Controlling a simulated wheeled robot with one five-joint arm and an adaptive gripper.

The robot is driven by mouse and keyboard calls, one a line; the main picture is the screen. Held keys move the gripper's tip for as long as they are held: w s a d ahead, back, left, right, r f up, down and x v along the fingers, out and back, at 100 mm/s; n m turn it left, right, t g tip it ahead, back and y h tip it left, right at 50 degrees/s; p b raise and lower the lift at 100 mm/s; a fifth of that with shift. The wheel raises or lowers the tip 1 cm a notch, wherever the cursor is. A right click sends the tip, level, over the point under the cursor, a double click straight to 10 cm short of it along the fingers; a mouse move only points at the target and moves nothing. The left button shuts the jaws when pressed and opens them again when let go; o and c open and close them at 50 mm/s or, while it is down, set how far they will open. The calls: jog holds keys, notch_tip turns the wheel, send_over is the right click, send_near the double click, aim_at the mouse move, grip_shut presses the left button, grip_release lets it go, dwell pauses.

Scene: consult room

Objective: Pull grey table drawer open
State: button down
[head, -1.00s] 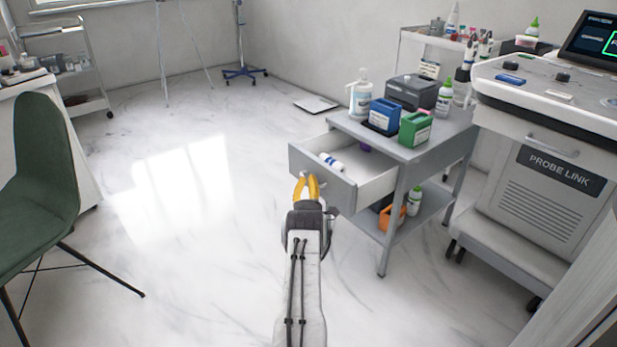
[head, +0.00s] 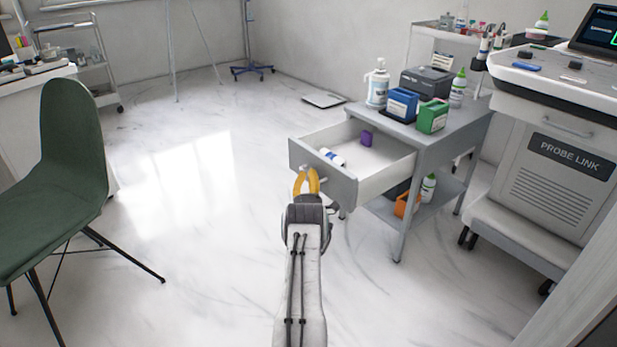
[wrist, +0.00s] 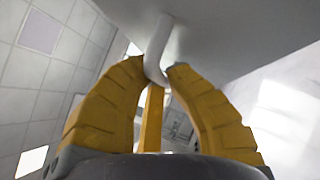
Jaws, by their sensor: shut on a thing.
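The grey table (head: 397,137) stands right of centre in the head view. Its drawer (head: 338,185) is pulled well out toward the left, and its inside shows. In it lie a white bottle with a blue label (head: 332,157) and a purple box (head: 366,138). My gripper (head: 306,178) is at the drawer front, its yellow fingers shut on the drawer handle. In the wrist view the pale curved handle (wrist: 157,45) passes between the fingertips of my gripper (wrist: 155,75), below the grey drawer front (wrist: 230,35).
A pump bottle (head: 377,88), blue box (head: 401,104) and green box (head: 433,116) stand on the table. The probe cart (head: 560,160) is at the right. A green chair (head: 70,150) is at the left. Floor between chair and drawer is clear.

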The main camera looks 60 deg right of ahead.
jog(key=c, duration=1.5)
grip_release()
jog(key=shift+r, duration=0.35)
jog(key=shift+o, duration=0.2)
jog(key=shift+f, duration=0.1)
jog(key=shift+a+f, duration=0.1)
jog(key=shift+f, duration=0.05)
jog(key=v, duration=1.1)
jog(key=shift+s+a, duration=0.15)
jog(key=shift+a, duration=0.2)
jog(key=shift+f, duration=0.15)
